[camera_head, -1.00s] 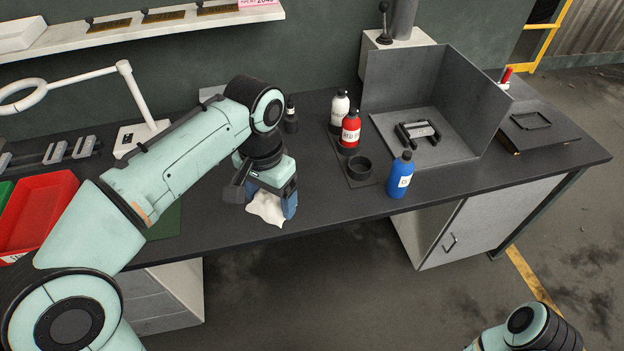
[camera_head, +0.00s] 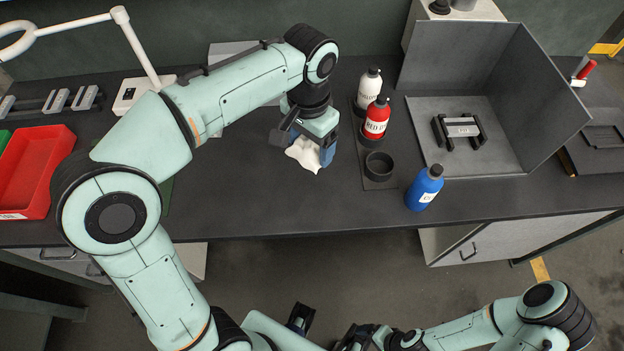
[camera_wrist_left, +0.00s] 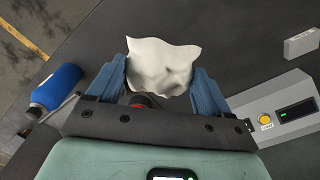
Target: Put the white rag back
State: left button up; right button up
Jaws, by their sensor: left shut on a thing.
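The white rag (camera_head: 302,155) is crumpled and hangs between the blue fingers of my left gripper (camera_head: 312,148), over the dark workbench (camera_head: 270,210). The left wrist view shows the rag (camera_wrist_left: 162,66) pinched between both fingers, its loose edges spread above them. I cannot tell whether its lower edge touches the bench. Part of my right arm (camera_head: 470,328) shows at the bottom of the head view, in front of the bench. Its gripper end is too dark and cut off to read.
Right of the rag stand a white bottle (camera_head: 369,88), a red bottle (camera_head: 376,118), a black ring holder (camera_head: 378,166) and a blue bottle (camera_head: 424,188). A grey open-fronted box (camera_head: 550,110) is further right. A red bin (camera_head: 30,175) and lamp (camera_head: 135,45) are left.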

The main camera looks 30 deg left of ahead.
aim_at(310, 152)
pick_arm(q)
notch_tip(310, 152, down, 15)
jog(key=shift+f+b, duration=0.1)
jog(key=shift+b, duration=1.05)
jog(key=shift+f, duration=0.15)
jog(key=o, duration=0.9)
jog(key=shift+r, duration=0.3)
notch_tip(310, 152, up, 12)
jog(key=shift+f+p, duration=0.1)
jog(key=shift+p, duration=0.95)
